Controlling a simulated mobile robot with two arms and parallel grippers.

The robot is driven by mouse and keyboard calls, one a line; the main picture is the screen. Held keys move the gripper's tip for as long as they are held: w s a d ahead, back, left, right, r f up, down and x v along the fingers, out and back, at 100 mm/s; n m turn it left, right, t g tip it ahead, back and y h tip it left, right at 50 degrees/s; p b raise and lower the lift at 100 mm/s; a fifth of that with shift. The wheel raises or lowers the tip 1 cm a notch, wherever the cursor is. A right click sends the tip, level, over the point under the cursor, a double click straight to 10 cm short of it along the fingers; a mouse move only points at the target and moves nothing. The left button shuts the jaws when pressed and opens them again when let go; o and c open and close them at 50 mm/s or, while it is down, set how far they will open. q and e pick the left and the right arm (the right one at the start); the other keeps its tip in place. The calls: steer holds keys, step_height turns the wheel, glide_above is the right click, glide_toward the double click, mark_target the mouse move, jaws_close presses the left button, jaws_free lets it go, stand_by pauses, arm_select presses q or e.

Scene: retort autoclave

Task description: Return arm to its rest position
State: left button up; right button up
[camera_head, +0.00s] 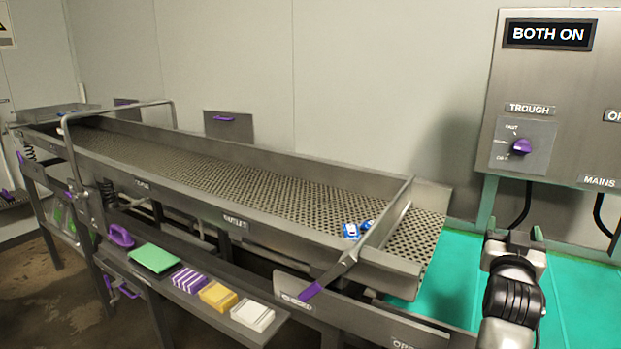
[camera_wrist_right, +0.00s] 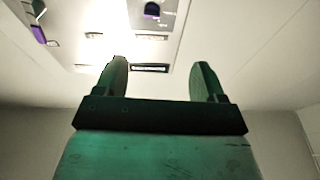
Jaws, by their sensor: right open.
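My right arm reaches in at the lower right of the head view, and its gripper end (camera_head: 514,241) is up near the control panel, over the green surface. In the right wrist view the right gripper (camera_wrist_right: 160,82) has its two fingers wide apart with nothing between them. The control panel (camera_head: 560,75) carries a display (camera_head: 548,34) reading "BOTH ON" and a purple trough knob (camera_head: 521,146). The panel also shows in the right wrist view (camera_wrist_right: 150,45), beyond the fingers. My left gripper is not in either view.
A long perforated metal trough (camera_head: 240,180) runs across the middle, with blue-and-white items (camera_head: 352,230) by its gate bar (camera_head: 385,225). A purple-tipped lever (camera_head: 328,277) sticks out in front. A shelf holds a green pad (camera_head: 154,258), a purple striped block (camera_head: 188,279), a yellow block (camera_head: 218,296) and a white block (camera_head: 252,315).

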steer(key=s+a+f+n+g+y, duration=0.4)
steer(key=s+f, duration=0.3)
steer(key=f, duration=0.5)
steer(key=s+a+f+n+g+y, duration=0.1)
steer(key=s+a+f+g+y, duration=0.3)
steer(key=s+f, duration=0.55)
steer(key=s+a+f+n+g+y, duration=0.1)
steer(key=s+a+f+n+g, duration=0.15)
steer(key=s+a+f, duration=0.55)
steer(key=s+a+f+n+g+y, duration=0.1)
steer(key=s+a+f+g, duration=0.2)
steer(key=s, duration=0.9)
step_height(320, 180, down, 28)
steer(key=s+d+g+b, duration=0.1)
steer(key=s+d+g, duration=0.1)
steer(key=g, duration=0.1)
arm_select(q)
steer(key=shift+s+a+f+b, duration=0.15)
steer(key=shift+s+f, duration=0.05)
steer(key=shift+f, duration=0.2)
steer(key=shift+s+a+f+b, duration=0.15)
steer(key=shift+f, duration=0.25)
arm_select(e)
steer(key=s+d+f, duration=0.2)
steer(key=s+f, duration=1.3)
steer(key=shift+s+d+f+g, duration=0.15)
steer(key=shift+d+g, duration=0.05)
steer(key=shift+g, duration=0.15)
